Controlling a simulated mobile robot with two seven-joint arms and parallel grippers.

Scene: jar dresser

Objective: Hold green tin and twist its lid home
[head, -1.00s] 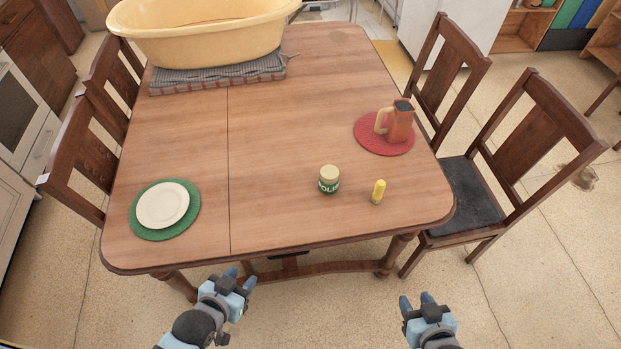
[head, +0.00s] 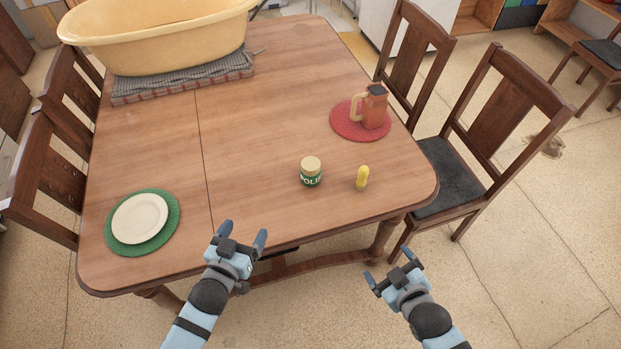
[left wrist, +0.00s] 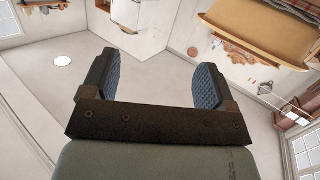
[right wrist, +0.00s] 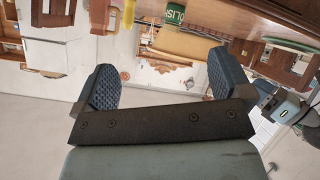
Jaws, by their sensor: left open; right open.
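The green tin (head: 311,180) with a cream lid (head: 311,164) stands upright on the wooden table, near its front edge. I cannot tell how tightly the lid sits. Part of the tin shows at the top of the right wrist view (right wrist: 175,14). My left gripper (head: 243,238) is open and empty at the table's front edge, to the left of the tin and nearer to me. My right gripper (head: 391,272) is open and empty in front of the table, to the right of the tin and nearer to me. Neither gripper touches the tin.
A yellow bottle-like object (head: 362,178) stands just right of the tin. An orange jug (head: 373,108) is on a red mat (head: 345,128). A white plate (head: 140,217) lies on a green mat at the left. A large tub (head: 170,45) stands at the back. Chairs flank the table.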

